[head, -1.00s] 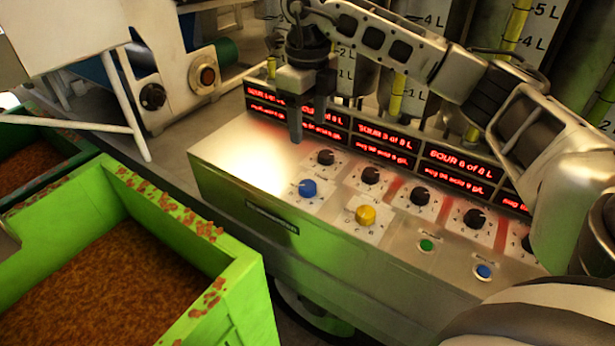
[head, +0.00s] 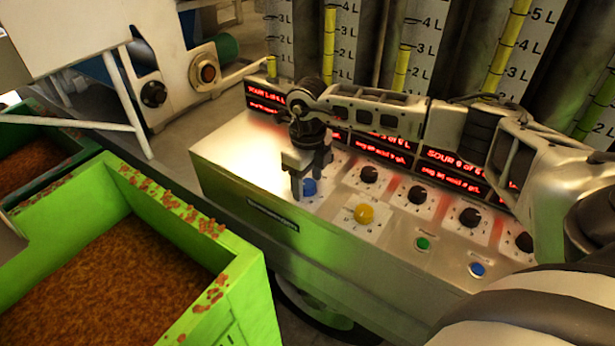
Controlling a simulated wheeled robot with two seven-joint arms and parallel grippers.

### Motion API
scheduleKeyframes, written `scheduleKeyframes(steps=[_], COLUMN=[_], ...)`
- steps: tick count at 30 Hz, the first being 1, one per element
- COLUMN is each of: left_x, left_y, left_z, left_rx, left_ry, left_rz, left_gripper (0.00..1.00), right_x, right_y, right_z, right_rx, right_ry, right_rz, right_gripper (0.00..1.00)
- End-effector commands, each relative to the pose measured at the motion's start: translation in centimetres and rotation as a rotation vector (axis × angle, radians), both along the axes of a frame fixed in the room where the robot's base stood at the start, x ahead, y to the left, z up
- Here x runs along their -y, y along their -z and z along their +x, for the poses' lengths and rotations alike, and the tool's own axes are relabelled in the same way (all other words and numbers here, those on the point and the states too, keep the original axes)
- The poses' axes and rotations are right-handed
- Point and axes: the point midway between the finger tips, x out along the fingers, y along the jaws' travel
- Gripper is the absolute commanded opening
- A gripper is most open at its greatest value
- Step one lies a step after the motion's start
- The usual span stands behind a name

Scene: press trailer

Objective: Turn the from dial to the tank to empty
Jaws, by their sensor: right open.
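A blue dial (head: 309,188) and a yellow dial (head: 364,214) sit on the sloped metal control panel (head: 232,160). Their small labels are too small to read, so I cannot tell for sure which is the from dial. My right gripper (head: 308,182) points down, open, with its fingers at the blue dial and partly in front of it. I cannot tell whether they touch it. Red displays (head: 455,165) run along the panel's back; the right one reads SOUR 6 of 8 L, and my arm partly covers others. My left gripper is out of view.
Several black knobs (head: 418,195) line the panel behind the dials. A green button (head: 423,243) and a blue button (head: 477,270) sit to the right. Tall scaled tanks (head: 420,45) stand behind. A green bin (head: 238,290) of brown pulp is at front left.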

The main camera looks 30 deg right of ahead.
Motion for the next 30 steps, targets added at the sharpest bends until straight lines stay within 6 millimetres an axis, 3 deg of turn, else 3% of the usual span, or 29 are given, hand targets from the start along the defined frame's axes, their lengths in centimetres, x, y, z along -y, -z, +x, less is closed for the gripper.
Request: scheduleKeyframes(steps=[4,5,9,20,30], left_x=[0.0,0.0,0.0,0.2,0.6], left_y=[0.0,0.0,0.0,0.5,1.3], left_z=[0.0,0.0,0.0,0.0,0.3], left_rx=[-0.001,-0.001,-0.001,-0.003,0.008], left_ry=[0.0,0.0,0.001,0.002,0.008], left_rz=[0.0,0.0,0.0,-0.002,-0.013], left_gripper=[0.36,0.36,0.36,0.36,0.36], right_x=[0.0,0.0,0.0,0.0,0.0], right_y=[0.0,0.0,0.0,0.1,0.2], right_z=[0.0,0.0,0.0,0.0,0.1], right_rx=[0.0,0.0,-0.001,0.0,0.002], right_ry=[0.0,0.0,0.0,-0.039,-0.259], right_rz=[0.0,0.0,0.0,0.0,0.0], right_gripper=[0.58,0.52,0.13,0.13,0.13])
